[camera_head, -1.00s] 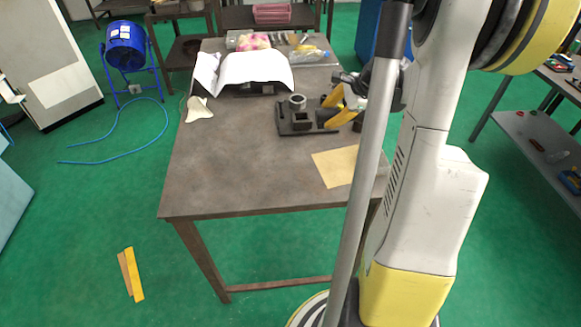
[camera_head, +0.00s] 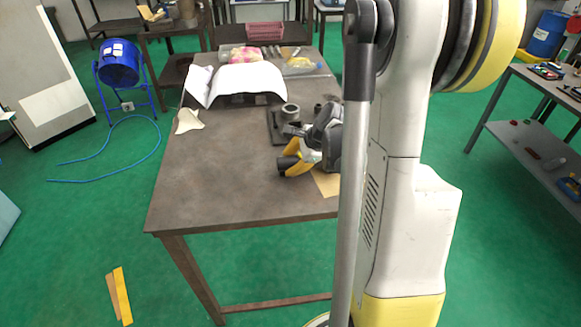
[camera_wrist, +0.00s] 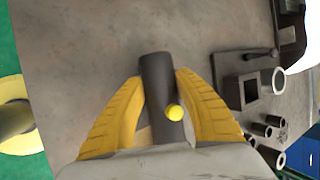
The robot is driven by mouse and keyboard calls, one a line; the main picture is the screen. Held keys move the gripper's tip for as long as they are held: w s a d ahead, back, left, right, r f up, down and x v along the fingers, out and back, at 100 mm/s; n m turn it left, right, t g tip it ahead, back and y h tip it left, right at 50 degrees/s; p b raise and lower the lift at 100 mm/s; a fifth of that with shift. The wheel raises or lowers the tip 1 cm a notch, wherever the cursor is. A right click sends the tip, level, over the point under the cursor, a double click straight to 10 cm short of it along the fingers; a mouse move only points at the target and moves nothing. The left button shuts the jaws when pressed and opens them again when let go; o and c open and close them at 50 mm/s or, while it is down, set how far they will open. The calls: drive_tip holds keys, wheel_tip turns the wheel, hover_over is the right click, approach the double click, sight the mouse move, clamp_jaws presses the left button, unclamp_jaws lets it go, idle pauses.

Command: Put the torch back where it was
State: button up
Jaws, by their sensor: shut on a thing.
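The torch is a dark cylinder with a yellow button, in the wrist view (camera_wrist: 157,80); its dark end also shows in the head view (camera_head: 287,163). My gripper (camera_wrist: 160,78) has its yellow fingers closed on either side of the torch. In the head view my gripper (camera_head: 294,160) is over the middle right of the table, in front of the dark fixture plate (camera_head: 273,127). A square socket (camera_wrist: 262,90) and several short tubes stand on the right in the wrist view, apart from the torch. My gripper and arm hide part of the fixture in the head view.
A tan sheet (camera_head: 328,184) lies near the table's right side, partly hidden. White paper (camera_head: 245,80) and a pale cloth (camera_head: 188,120) lie farther back. The front left of the table (camera_head: 205,185) is bare. A blue fan (camera_head: 118,63) stands on the floor at left.

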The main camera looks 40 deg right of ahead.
drive_tip(key=shift+f, duration=0.1)
drive_tip(key=o, duration=1)
drive_tip(key=shift+f, duration=0.1)
drive_tip(key=p+v, duration=0.4)
drive_tip(key=v, duration=0.8)
drive_tip(key=s+a+r+n, duration=0.2)
drive_tip(key=a+n, duration=0.5)
drive_tip(key=a, duration=0.1)
drive_tip(key=s+a+r+n, duration=0.3)
drive_tip(key=a+n, duration=0.5)
drive_tip(key=a, duration=0.1)
drive_tip(key=s+a+r+n+h, duration=0.1)
drive_tip(key=s+a+r+n, duration=0.2)
drive_tip(key=a+n, duration=0.5)
drive_tip(key=shift+s+a+t, duration=0.2)
drive_tip(key=shift+a+t, duration=0.2)
drive_tip(key=shift+r, duration=0.1)
